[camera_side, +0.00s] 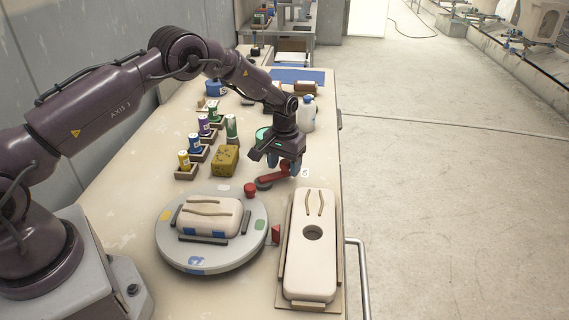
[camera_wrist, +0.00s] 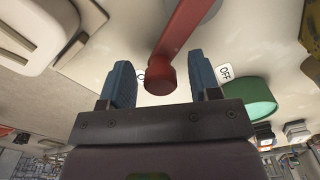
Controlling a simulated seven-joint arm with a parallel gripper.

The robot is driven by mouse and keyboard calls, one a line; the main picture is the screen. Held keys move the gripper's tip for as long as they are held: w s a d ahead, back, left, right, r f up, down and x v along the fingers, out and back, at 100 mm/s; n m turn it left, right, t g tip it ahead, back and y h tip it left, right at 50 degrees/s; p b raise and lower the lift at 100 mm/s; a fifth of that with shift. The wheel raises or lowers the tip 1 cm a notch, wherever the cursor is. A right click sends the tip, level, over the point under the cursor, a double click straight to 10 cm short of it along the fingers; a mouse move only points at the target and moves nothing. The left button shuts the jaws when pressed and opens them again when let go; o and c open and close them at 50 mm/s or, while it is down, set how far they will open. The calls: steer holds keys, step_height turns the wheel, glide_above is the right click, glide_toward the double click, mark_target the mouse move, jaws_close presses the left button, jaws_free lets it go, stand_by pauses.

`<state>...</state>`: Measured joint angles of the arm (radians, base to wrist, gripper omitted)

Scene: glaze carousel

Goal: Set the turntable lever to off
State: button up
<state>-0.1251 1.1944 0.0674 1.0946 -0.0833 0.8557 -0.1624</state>
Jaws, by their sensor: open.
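The red turntable lever (camera_side: 273,176) runs from a dark round pivot on the bench, and its free end lies under my gripper (camera_side: 284,164). In the wrist view the lever (camera_wrist: 180,32) ends in a round red knob between the two blue fingertips of my gripper (camera_wrist: 161,76), which is open with gaps on both sides. A white OFF label (camera_wrist: 225,72) lies right of the knob, by the right finger. Another label is mostly hidden between the left finger and the knob. The round turntable (camera_side: 250,238) carries a cream block. I cannot tell whether the fingers touch the lever.
A cream mould (camera_side: 308,268) stands on a board at front right. A yellow sponge (camera_side: 225,160) and several glaze bottles are to the left. A white bottle (camera_side: 307,113) and a green round item (camera_wrist: 250,98) are near my gripper.

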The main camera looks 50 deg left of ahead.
jaws_close()
steer(key=shift+a, duration=0.1)
steer(key=a+n, duration=0.1)
steer(key=n, duration=0.1)
steer(key=shift+w+a+n, duration=0.15)
steer(key=shift+n, duration=0.25)
steer(key=a+n, duration=0.1)
steer(key=n, duration=0.2)
steer(key=shift+a+n, duration=0.3)
steer(key=shift+a, duration=0.1)
steer(key=n, duration=0.1)
steer(key=s+a+n, duration=0.1)
steer(key=n, duration=0.1)
steer(key=shift+a, duration=0.25)
steer(key=shift+s+a+r+n, duration=0.15)
steer(key=shift+a+n, duration=0.1)
steer(key=shift+n, duration=0.4)
steer(key=shift+s+a+f+n, duration=0.1)
steer(key=shift+a+n, duration=0.1)
steer(key=shift+n, duration=0.45)
